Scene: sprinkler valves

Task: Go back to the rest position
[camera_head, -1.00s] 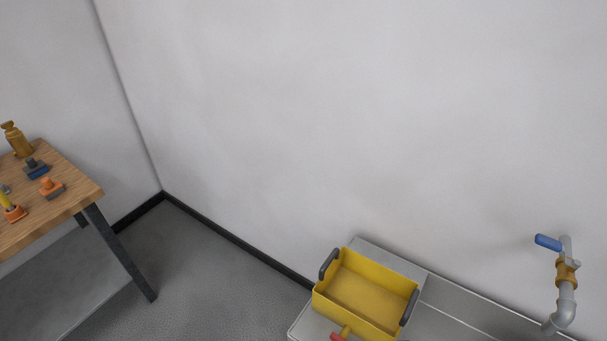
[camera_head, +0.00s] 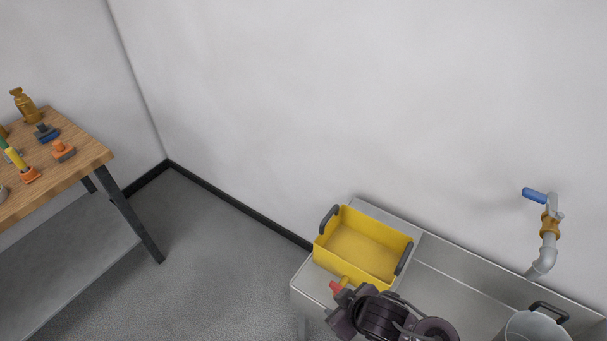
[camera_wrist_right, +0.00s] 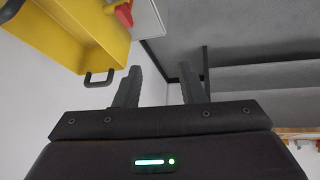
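My right gripper (camera_head: 346,313) shows at the bottom of the head view, dark, just in front of the yellow bin. In the right wrist view its two fingers (camera_wrist_right: 160,72) stand apart with nothing between them. The yellow bin (camera_head: 362,248) with dark handles sits on the left end of the metal sink unit (camera_head: 318,285) and looks empty. It also shows upside down in the right wrist view (camera_wrist_right: 75,30). A small red-handled brass valve (camera_head: 338,287) lies at the bin's front, close to the gripper. My left gripper is not in view.
A blue-handled tap on a grey pipe (camera_head: 545,232) rises at the right. A metal bucket (camera_head: 535,328) stands in the sink below it. A wooden table (camera_head: 85,166) with several valve parts is at the left. Open floor (camera_head: 215,245) lies between table and sink.

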